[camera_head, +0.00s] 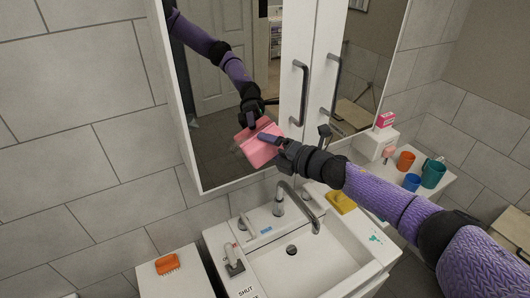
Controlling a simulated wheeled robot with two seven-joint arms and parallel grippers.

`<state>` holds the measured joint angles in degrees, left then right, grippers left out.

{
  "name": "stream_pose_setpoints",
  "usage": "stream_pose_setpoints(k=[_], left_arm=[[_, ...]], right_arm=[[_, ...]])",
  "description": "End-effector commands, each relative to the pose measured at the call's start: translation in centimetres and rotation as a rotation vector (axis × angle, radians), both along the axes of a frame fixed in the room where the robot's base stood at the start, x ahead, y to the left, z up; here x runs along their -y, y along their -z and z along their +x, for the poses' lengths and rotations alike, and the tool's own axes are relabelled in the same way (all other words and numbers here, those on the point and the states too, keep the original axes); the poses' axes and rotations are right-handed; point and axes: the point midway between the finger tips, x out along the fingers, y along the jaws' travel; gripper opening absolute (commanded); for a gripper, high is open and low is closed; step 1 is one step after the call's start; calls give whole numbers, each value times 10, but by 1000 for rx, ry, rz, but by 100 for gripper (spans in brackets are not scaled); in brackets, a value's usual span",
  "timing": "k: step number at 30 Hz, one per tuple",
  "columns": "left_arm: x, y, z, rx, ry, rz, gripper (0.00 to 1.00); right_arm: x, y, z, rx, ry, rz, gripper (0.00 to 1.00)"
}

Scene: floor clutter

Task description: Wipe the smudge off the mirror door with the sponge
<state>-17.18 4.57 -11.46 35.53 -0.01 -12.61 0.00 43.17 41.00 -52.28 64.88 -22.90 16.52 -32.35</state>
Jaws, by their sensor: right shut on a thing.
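My right gripper (272,143) reaches in from the right and is shut on a pink sponge (262,154). The sponge is at the lower part of the left mirror door (215,160); it looks to be touching the glass or very close to it. The mirror reflects my purple arm and the sponge. A faint greyish patch, possibly the smudge, shows just left of the sponge; the sponge and its reflection may hide part of it. My left gripper is not in view.
Below are a white sink (275,270) and a curved faucet (297,205). A yellow block (341,202) lies on the sink's rim. An orange brush (167,264) lies on the left ledge. Cups, including a teal one (432,173), stand on the right shelf. Door handles (300,92) stick out.

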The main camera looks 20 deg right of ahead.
Motion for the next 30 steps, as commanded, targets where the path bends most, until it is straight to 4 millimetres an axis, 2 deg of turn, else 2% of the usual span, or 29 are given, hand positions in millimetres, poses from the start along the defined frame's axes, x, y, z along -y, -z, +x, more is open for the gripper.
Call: stream_pose_setpoints(k=[9, 17, 25, 30], left_arm=[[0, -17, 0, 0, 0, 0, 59], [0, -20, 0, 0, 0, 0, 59], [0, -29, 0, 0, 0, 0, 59], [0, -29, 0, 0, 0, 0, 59]], right_arm=[[-33, -3, -8, 0, -2, 3, 43], [-44, -1, -10, 1, -2, 1, 43], [-75, -2, -14, 0, -2, 2, 43], [-80, -1, -14, 2, -1, 1, 43]])
